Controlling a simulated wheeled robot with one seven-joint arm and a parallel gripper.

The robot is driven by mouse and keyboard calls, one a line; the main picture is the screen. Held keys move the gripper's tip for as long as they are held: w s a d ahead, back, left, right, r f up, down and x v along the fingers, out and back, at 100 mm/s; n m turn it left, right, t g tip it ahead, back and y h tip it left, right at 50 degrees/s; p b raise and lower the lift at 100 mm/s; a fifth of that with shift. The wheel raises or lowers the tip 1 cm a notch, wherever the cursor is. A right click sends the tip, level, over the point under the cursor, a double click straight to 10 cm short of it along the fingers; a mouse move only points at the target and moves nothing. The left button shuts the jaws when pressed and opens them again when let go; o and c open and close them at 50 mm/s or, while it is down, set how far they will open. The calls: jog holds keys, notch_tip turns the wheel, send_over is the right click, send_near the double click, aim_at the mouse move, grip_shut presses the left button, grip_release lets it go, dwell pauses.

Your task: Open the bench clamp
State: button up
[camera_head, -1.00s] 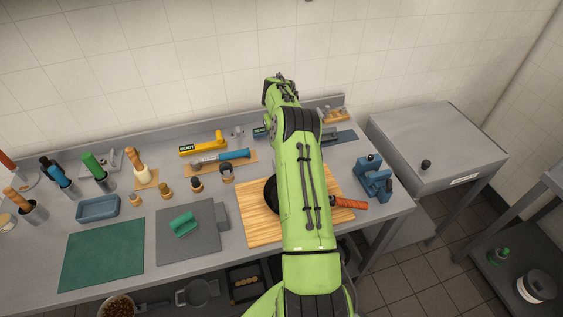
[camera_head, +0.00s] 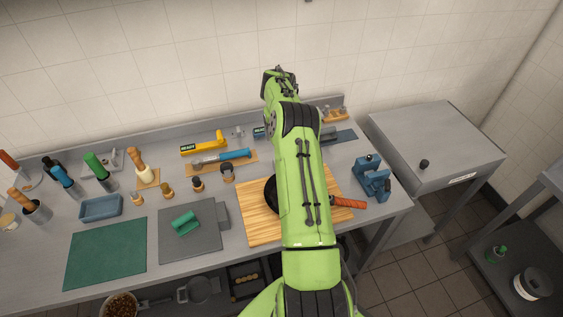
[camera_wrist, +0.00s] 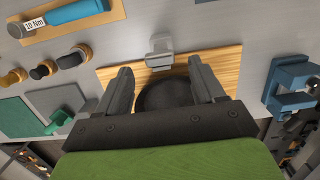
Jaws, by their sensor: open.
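The blue bench clamp (camera_head: 372,180) stands at the right end of the bench, right of the wooden board. In the wrist view the blue clamp (camera_wrist: 290,82) is at the right edge, partly cut off, with a darker part at its lower side. My gripper (camera_wrist: 160,72) is open and empty, its two grey fingers apart above the wooden board, well left of the clamp. A small grey block-like fitting (camera_wrist: 160,50) shows beyond and between the fingertips. In the head view my green arm hides the gripper.
The wooden board (camera_head: 258,228) carries a dark pan (camera_wrist: 168,94), partly hidden, with an orange handle (camera_head: 348,203) pointing towards the clamp. A blue-handled tool (camera_head: 235,154) lies left of my arm.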

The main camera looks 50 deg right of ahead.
jog(key=shift+r, duration=0.6)
jog(key=r, duration=0.2)
jog(key=r+p, duration=0.1)
jog(key=r, duration=0.1)
jog(key=shift+s+a, duration=0.2)
jog(key=shift+s, duration=0.05)
